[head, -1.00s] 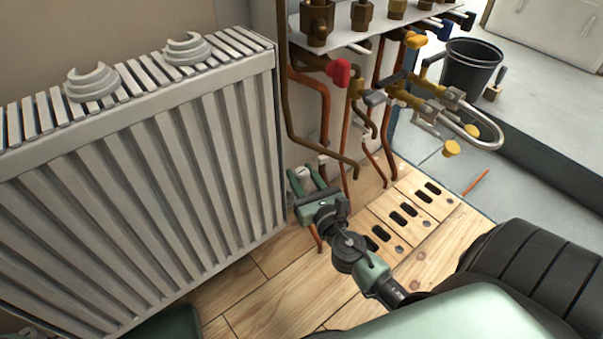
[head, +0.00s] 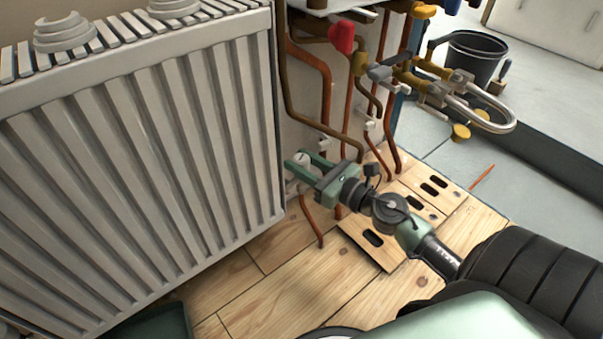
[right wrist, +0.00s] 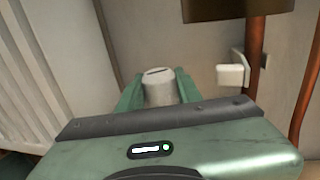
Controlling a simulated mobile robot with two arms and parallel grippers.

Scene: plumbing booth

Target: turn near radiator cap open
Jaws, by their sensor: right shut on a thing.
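The near radiator cap (head: 302,159) is a small white round knob with a slot across its face, low at the right end of the white radiator (head: 150,160). My right gripper (head: 303,164) has its green fingers on either side of the cap and is shut on it. In the right wrist view the cap (right wrist: 158,88) sits between the two fingers, its slot lying nearly level with a slight tilt. My left gripper is not in view.
Copper pipes (head: 324,100) run down the wall just right of the cap. A red-handled valve (head: 341,37) and a chrome U-shaped pipe (head: 497,120) are above and to the right. Slotted wooden boards (head: 375,238) lie on the floor. A black bucket (head: 470,60) stands behind.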

